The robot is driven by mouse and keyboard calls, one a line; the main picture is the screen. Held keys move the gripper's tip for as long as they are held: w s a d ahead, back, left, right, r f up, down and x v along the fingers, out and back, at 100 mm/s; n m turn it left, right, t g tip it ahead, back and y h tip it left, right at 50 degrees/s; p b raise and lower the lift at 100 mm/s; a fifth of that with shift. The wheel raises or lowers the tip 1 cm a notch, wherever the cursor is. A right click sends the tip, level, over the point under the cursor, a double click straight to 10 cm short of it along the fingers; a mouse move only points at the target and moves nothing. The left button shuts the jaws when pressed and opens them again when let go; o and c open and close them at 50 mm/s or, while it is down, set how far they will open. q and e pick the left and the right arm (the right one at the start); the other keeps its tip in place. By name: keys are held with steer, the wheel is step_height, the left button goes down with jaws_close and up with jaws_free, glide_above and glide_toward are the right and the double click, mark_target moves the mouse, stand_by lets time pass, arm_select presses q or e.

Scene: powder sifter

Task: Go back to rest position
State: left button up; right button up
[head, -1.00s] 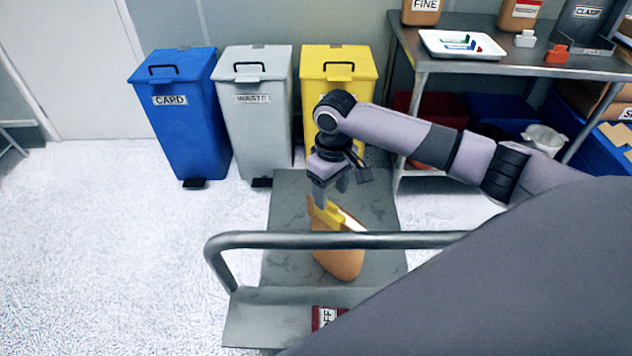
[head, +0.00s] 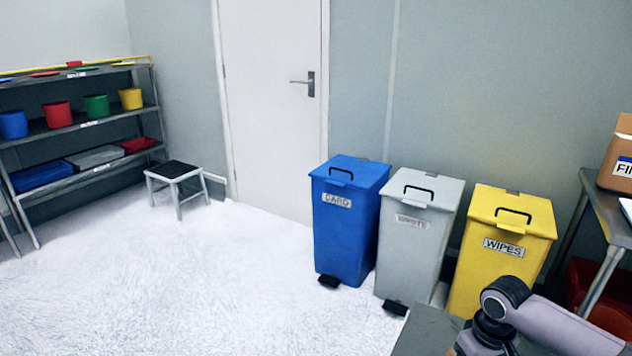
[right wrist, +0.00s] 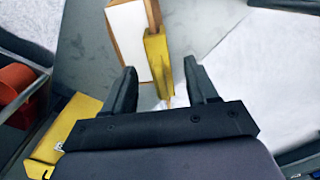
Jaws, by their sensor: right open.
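My right gripper (right wrist: 162,80) is open in the right wrist view, with its two dark fingers apart. A yellow piece (right wrist: 157,60) lies ahead of and between the fingertips, with a gap on each side. It is at the edge of a brown-sided thing with a white face (right wrist: 127,40), over the grey platform (right wrist: 85,35). In the head view my right arm (head: 545,318) shows at the lower right, and its gripper is cut off by the bottom edge. My left gripper is in neither current view.
Blue (head: 348,225), grey (head: 415,245) and yellow (head: 497,265) bins stand along the wall. A metal table (head: 612,215) with a box (head: 618,155) is at the right. A step stool (head: 175,180) and shelves (head: 75,125) are at the left. White floor between is clear.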

steer(key=shift+s+r+p, duration=0.15)
steer(key=shift+r+p, duration=0.2)
steer(key=shift+r, duration=0.15)
arm_select(q)
steer(key=shift+a+r, duration=0.3)
steer(key=shift+r, duration=0.3)
steer(key=shift+f, duration=0.1)
